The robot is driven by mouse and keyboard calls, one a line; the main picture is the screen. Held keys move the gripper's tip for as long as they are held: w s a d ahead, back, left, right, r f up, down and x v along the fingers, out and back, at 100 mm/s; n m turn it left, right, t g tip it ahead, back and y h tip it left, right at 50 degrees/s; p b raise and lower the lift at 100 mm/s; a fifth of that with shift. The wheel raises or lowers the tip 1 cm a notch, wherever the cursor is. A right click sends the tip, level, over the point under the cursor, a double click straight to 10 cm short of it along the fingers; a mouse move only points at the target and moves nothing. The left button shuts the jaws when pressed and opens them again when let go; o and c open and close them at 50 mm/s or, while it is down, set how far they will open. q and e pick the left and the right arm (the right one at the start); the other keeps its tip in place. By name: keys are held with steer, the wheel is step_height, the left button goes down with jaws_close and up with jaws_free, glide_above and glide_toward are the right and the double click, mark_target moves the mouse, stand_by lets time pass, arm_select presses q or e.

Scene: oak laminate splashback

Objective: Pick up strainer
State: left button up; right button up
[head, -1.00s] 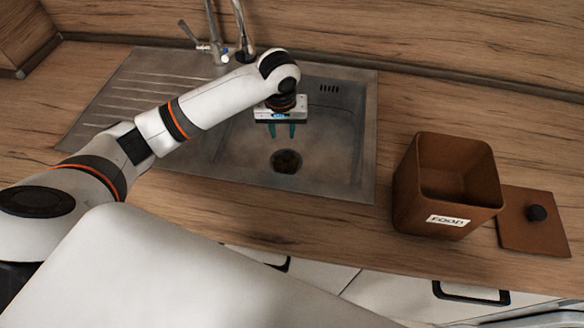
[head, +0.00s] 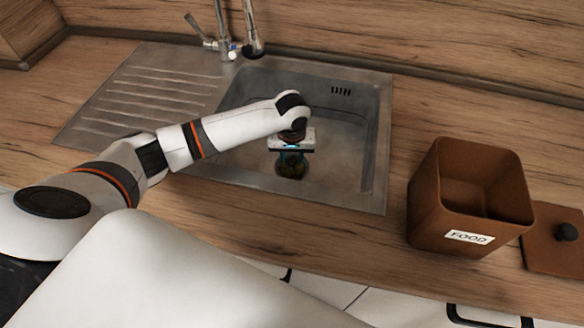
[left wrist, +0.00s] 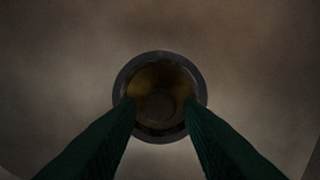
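The strainer (head: 291,172) is a small round piece with a dark rim and a brownish inside, sitting in the drain of the sink (head: 345,165). In the left wrist view the strainer (left wrist: 158,68) is near the middle. My left gripper (head: 291,158) points down over it and partly covers it in the head view. In the left wrist view its two dark green fingers (left wrist: 159,103) are apart, with the tips overlapping the left and right sides of the strainer's rim. I cannot tell whether they touch it. My right gripper is not in view.
The faucet (head: 224,35) stands behind the sink, and a ribbed drainboard (head: 150,95) lies to its left. A brown box labelled FOOD (head: 430,205) stands on the wooden counter at right, with its knobbed lid (head: 550,252) beside it.

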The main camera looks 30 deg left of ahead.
mark_target(292, 161)
arm_select(q)
step_height(292, 161, down, 4)
steer(key=shift+w+r, duration=0.1)
steer(key=shift+r, duration=0.1)
jaws_close()
steer(key=shift+r, duration=0.25)
